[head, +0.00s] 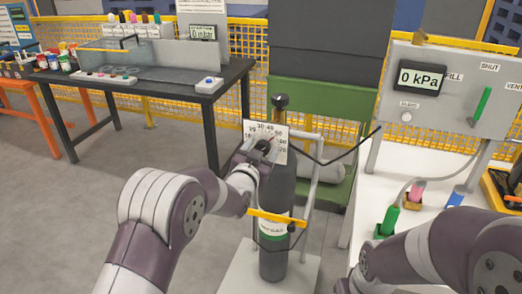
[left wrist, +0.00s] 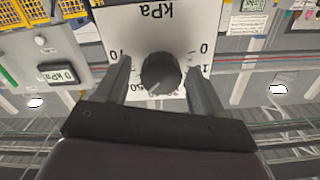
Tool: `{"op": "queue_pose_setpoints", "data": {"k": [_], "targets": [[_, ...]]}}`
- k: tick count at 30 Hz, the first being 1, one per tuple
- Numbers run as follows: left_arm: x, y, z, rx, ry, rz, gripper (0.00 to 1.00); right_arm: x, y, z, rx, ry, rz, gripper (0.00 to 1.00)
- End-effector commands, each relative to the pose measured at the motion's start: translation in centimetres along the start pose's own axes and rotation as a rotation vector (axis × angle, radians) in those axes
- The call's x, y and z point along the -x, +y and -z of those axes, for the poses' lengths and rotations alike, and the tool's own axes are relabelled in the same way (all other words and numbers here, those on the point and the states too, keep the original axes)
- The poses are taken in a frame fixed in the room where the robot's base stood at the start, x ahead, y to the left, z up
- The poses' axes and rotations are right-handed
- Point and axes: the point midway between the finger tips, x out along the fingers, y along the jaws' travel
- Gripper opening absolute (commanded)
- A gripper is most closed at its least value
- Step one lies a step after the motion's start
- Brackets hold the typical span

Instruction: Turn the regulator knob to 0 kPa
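The regulator knob (left wrist: 161,73) is round and dark, on a white dial plate (left wrist: 150,25) marked in kPa. The plate appears upside down in the left wrist view. In the head view the dial plate (head: 280,131) sits on top of a dark gas cylinder (head: 275,205). My left gripper (left wrist: 160,80) is open, with one finger on each side of the knob and a visible gap to it. In the head view my left gripper (head: 262,150) partly hides the knob. I cannot read the knob's pointer surely. My right gripper is out of view.
A grey panel (head: 450,65) at right has a display (head: 419,78) reading 0 kPa and a green lever (head: 481,106). Green (head: 389,219) and pink (head: 417,189) pieces stand on the white table. A black hose and rail stand beside the cylinder. A dark table (head: 150,90) stands back left.

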Motion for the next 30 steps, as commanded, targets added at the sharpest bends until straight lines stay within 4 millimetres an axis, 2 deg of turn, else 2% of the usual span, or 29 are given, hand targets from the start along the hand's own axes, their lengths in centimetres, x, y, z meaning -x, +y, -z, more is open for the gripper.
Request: {"op": "queue_pose_setpoints", "data": {"k": [1, 5, 19, 30], "targets": [[0.0, 0.0, 0.0, 0.000, 0.000, 0.000, 0.56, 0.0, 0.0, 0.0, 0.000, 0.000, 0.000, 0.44], [0.0, 0.0, 0.0, 0.000, 0.000, 0.000, 0.13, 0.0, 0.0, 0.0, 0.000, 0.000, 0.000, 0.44], [0.0, 0.0, 0.0, 0.059, 0.004, 0.001, 0.13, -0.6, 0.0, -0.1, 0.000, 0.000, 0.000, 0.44], [0.0, -0.1, -0.1, 0.347, 0.007, 0.001, 0.13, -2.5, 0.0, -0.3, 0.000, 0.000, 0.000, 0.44]]}}
